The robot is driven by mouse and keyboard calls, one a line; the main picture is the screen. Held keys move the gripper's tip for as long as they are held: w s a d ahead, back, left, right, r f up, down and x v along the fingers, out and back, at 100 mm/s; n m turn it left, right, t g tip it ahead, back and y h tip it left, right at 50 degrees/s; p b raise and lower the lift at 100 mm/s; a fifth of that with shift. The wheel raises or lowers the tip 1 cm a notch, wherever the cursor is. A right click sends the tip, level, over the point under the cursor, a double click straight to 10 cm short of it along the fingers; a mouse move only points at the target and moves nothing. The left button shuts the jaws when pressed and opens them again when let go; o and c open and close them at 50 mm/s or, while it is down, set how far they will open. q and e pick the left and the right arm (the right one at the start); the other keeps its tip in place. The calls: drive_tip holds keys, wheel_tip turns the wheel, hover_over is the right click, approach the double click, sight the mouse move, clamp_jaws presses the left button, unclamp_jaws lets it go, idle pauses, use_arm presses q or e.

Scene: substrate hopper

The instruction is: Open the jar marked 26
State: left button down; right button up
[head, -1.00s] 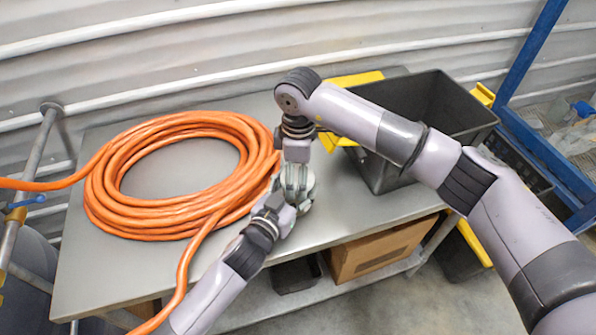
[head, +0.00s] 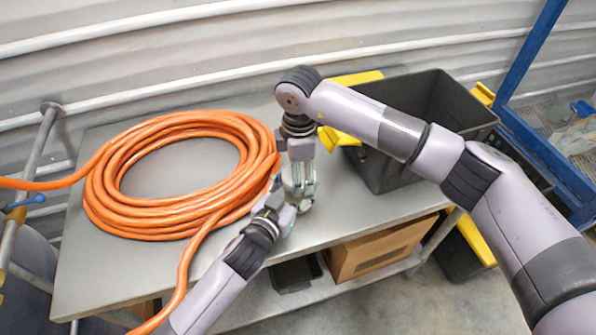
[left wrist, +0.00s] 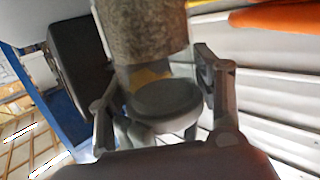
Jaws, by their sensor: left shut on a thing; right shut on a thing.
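A jar (left wrist: 150,35) with grey-brown granular contents shows in the left wrist view between the fingers of my left gripper (left wrist: 165,108). A dark round disc (left wrist: 165,98), probably its lid, sits at the near end; I cannot tell whether it is seated on the jar or apart. No number is readable. In the head view my left gripper (head: 291,203) is shut on the jar from below left. My right gripper (head: 299,182) comes down from above and is shut at the lid end. The fingers hide most of the jar there.
A coiled orange hose (head: 110,205) covers the left of the metal table (head: 75,270). A black tote (head: 395,180) with yellow flaps stands at the back right, behind my right arm. A blue rack (head: 545,130) is at far right. A cardboard box (head: 375,258) is on the shelf below.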

drive_tip(key=shift+s+a+n, duration=0.2)
drive_tip(key=shift+s+n, duration=0.1)
drive_tip(key=shift+s, duration=0.05)
drive_tip(key=o, duration=1)
drive_tip(key=shift+c, duration=0.2)
drive_tip(key=o, duration=0.3)
drive_tip(key=shift+w, duration=0.1)
